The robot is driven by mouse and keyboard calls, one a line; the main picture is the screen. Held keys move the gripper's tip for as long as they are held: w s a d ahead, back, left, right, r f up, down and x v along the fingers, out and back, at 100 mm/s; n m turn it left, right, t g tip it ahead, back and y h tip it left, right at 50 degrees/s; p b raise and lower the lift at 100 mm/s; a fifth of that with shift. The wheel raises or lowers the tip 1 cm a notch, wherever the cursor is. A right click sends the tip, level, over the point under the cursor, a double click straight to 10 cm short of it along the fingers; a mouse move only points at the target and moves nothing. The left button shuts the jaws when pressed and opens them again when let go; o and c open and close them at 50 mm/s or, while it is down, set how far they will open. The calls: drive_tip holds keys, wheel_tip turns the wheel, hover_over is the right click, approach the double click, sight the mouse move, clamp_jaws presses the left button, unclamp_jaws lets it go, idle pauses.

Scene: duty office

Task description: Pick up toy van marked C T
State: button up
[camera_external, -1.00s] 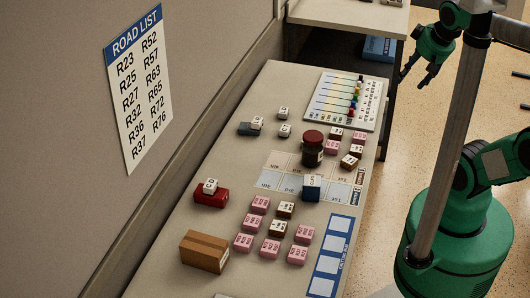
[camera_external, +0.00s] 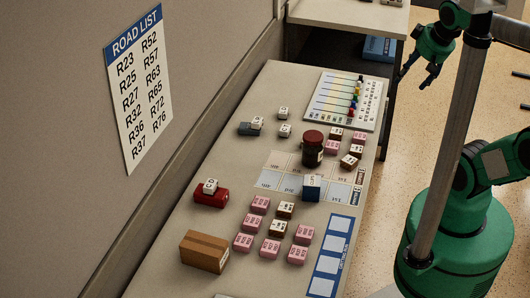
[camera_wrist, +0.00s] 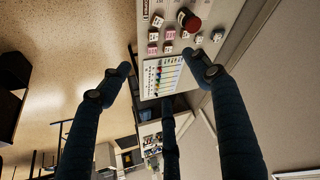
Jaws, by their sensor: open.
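No lettering that clearly reads C T shows. A red toy vehicle (camera_external: 203,198) with a white lettered block (camera_external: 210,186) on it stands at the left of the long table; the block seems to read CO. A dark grey toy vehicle (camera_external: 246,130) with a white block (camera_external: 257,121) on it stands farther back, its letters too small to read. A dark blue block-like piece (camera_external: 311,194) with a pale top stands on the printed mat. My gripper (camera_external: 416,76) is open and empty, off the table's far right side; its fingers (camera_wrist: 160,68) spread in the wrist view.
Loose white blocks (camera_external: 284,131), a dark red-lidded jar (camera_external: 313,140), pink blocks (camera_external: 270,249), brown blocks and a cardboard box (camera_external: 205,251) crowd the table. A chart board (camera_external: 332,106) lies at the far end. A wall with a road list (camera_external: 139,90) borders the left.

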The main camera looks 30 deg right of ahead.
drive_tip(key=w, duration=0.1)
drive_tip(key=n+g+p, duration=0.4)
drive_tip(key=n+g, duration=0.2)
drive_tip(key=n, duration=0.3)
hover_over(285, 128)
wheel_tip(285, 128, down, 34)
drive_tip(key=shift+d+r, duration=0.1)
drive_tip(key=shift+f, duration=4.35)
